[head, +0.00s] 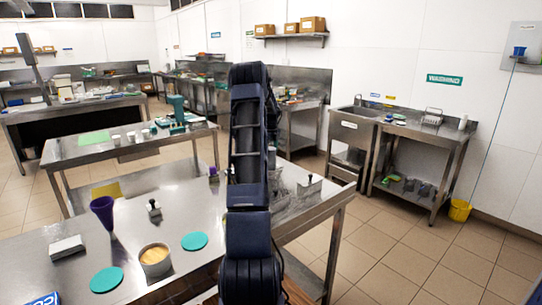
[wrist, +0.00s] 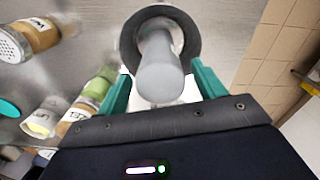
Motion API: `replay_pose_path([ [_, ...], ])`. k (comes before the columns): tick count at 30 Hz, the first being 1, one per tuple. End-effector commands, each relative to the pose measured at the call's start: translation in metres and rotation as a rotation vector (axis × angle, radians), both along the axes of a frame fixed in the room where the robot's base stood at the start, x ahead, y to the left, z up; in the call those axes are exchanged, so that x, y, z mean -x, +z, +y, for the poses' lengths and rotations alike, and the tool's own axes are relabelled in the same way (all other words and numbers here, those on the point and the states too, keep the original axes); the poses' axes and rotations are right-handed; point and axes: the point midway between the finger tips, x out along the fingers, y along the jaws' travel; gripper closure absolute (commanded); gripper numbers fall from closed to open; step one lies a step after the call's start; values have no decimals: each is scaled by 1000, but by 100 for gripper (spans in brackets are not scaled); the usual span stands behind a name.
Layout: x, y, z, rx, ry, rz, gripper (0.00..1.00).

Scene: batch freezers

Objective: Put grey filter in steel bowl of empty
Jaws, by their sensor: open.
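My gripper (wrist: 162,88) shows in the wrist view with its two teal fingers apart. A grey piece with a dark round flange (wrist: 188,25) and a lighter stem stands between and beyond the fingers; it looks like the grey filter. I cannot tell whether either finger touches it. In the head view my arm hides the gripper and the grey filter cannot be made out. A round steel container (head: 155,271) holding something yellow stands on the near steel table (head: 200,275). I cannot pick out an empty steel bowl in either view.
Labelled jars (wrist: 40,38) lie left of my gripper in the wrist view. Open tiled floor (head: 385,265) lies to the right.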

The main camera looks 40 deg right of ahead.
Motion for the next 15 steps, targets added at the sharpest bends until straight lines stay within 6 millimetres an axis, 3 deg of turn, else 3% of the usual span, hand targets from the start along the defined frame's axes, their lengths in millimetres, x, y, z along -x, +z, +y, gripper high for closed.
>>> replay_pose_path([
  [6,0,45,0,2,1,-1,31],
  [15,0,85,-1,1,0,0,31],
])
